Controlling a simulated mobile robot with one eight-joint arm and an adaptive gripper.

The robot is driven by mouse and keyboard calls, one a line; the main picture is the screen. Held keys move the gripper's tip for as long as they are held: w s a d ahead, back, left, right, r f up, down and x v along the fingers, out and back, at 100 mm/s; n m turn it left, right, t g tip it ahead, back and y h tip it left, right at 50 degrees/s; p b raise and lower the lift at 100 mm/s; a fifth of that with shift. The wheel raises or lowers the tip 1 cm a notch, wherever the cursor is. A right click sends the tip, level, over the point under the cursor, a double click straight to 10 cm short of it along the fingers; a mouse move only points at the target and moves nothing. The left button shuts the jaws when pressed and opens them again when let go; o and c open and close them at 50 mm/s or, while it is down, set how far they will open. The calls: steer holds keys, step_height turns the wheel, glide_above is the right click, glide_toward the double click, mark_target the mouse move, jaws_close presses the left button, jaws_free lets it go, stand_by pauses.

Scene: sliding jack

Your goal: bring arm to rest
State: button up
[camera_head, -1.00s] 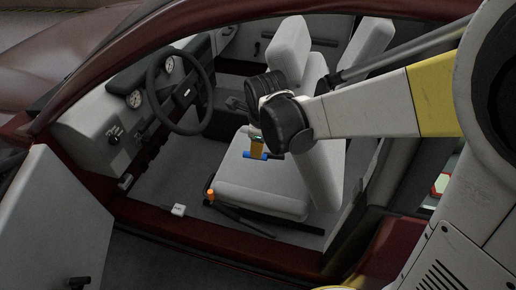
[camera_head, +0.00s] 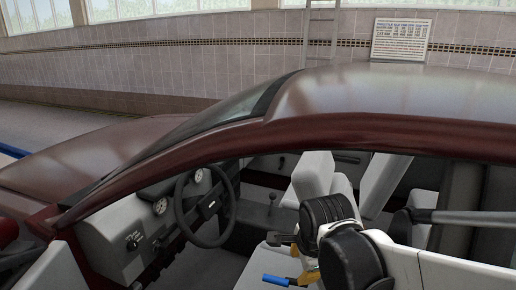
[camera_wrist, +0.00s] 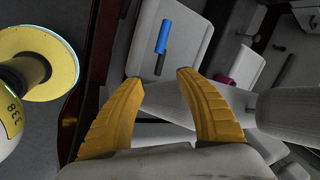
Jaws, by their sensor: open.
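My gripper (camera_wrist: 158,78) is open, with its two curved yellow fingers spread and nothing between them in the wrist view. It also shows in part in the head view (camera_head: 308,276), at the bottom edge, inside the car over the front seat. My arm reaches in from the right through the car's open side. A blue and black rod (camera_wrist: 163,37) lies on the grey seat beyond the fingertips, apart from them. Its blue part also shows in the head view (camera_head: 280,281), left of the gripper. The lower part of the seat is cut off there.
The dark red car's roof edge (camera_head: 380,124) arches above my arm. The steering wheel (camera_head: 206,207) and dashboard are to the left. White seat backs (camera_head: 313,176) stand close behind the gripper. Beyond the car are a tiled wall and a sign (camera_head: 401,40).

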steer(key=s+d+r+n+t, duration=0.2)
steer(key=s+d+n, duration=0.6)
steer(key=s+n, duration=0.4)
steer(key=r+n, duration=0.1)
steer(key=n, duration=0.3)
steer(key=shift+s+d+r+t, duration=0.15)
steer(key=shift+s+r+t, duration=0.15)
steer(key=shift+r, duration=0.1)
